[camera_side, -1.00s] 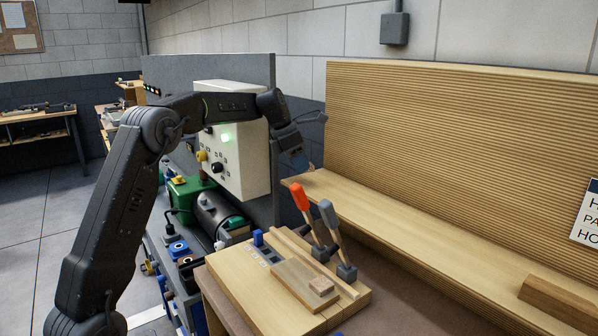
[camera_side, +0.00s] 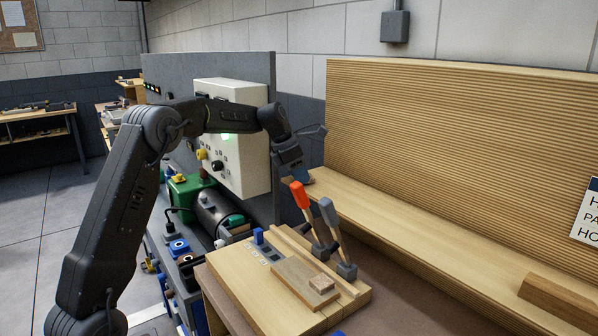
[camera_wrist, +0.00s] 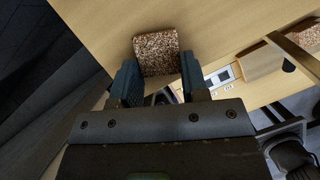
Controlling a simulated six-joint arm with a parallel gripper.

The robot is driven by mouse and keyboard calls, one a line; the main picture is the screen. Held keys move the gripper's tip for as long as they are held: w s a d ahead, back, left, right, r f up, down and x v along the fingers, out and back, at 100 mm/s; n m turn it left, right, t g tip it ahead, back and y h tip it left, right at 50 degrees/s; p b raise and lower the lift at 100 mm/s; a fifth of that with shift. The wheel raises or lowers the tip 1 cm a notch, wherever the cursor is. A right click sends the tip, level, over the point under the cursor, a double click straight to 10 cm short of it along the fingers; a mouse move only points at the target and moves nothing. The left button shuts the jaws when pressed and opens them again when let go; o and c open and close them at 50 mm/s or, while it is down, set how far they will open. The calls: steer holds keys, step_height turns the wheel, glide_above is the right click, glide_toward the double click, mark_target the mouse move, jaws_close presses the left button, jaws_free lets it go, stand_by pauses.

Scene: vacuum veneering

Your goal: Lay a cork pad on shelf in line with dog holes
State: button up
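A speckled brown cork pad (camera_wrist: 157,50) sits between the two blue-grey fingers of my gripper (camera_wrist: 158,66) in the wrist view. The fingers appear shut on its sides. In the side view my gripper (camera_side: 304,178) is at the left end of the long wooden shelf (camera_side: 400,233), and the held pad is mostly hidden there. The pale shelf (camera_wrist: 105,25) lies beneath the pad in the wrist view; I cannot tell whether they touch. A row of small square holes (camera_side: 268,253) shows on the wooden work board (camera_side: 232,270).
Another cork piece (camera_side: 322,283) rests on a wooden block on the board. A ribbed panel (camera_side: 450,150) backs the shelf. A wooden block (camera_side: 562,302) lies at its right.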

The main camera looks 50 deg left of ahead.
steer(key=o, duration=0.5)
steer(key=shift+c, duration=0.2)
steer(key=shift+r, duration=0.1)
steer(key=v, duration=1.2)
steer(key=s+d+r+m, duration=0.1)
steer(key=s+d+m, duration=0.2)
steer(key=d+m, duration=0.25)
steer(key=s+d+r+m, duration=0.2)
steer(key=s+d+m, duration=0.2)
steer(key=d, duration=0.2)
steer(key=s+d+f+m, duration=0.4)
steer(key=s+m, duration=0.3)
steer(key=s+d+f+m+t+y, duration=0.1)
steer(key=s+d+f+m, duration=0.3)
steer(key=s+m, duration=0.3)
steer(key=s+d+f+m, duration=0.5)
steer(key=s+m, duration=0.2)
steer(key=m, duration=0.1)
steer(key=shift+s+d+y, duration=0.25)
steer(key=shift+s+y, duration=0.05)
steer(key=shift+y, duration=0.1)
